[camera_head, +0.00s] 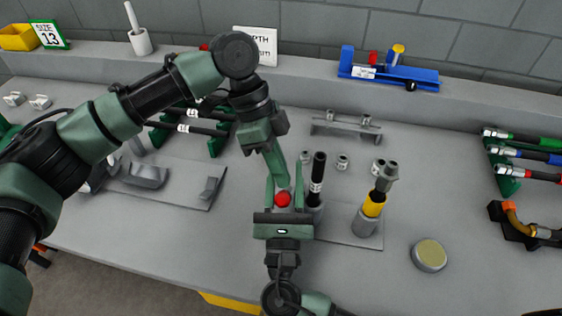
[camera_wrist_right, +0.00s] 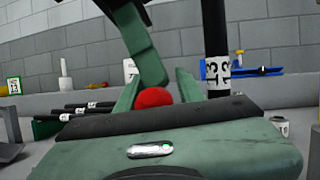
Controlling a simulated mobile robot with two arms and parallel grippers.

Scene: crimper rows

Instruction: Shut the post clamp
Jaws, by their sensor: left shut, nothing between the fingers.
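A round red knob (camera_head: 283,199) shows next to the left post (camera_head: 314,216), in which a black hose (camera_head: 319,166) with a white label stands upright. The clamp itself is mostly hidden behind my grippers. My left gripper (camera_head: 282,183) reaches down from above, shut and empty, its tips close to the knob; I cannot tell whether they touch it. My right gripper (camera_head: 285,187) comes from the front edge, its fingers apart on either side of the knob. In the right wrist view the knob (camera_wrist_right: 153,97) shows between the open fingers, and the label on the hose (camera_wrist_right: 217,68) reads 13.
A second post (camera_head: 367,222) to the right holds a yellow-banded piece with a grey fitting. A round tin (camera_head: 430,254) stands further right. Hose racks stand left and right, and a blue tool (camera_head: 390,70) lies on the back ledge. The bench's front right is clear.

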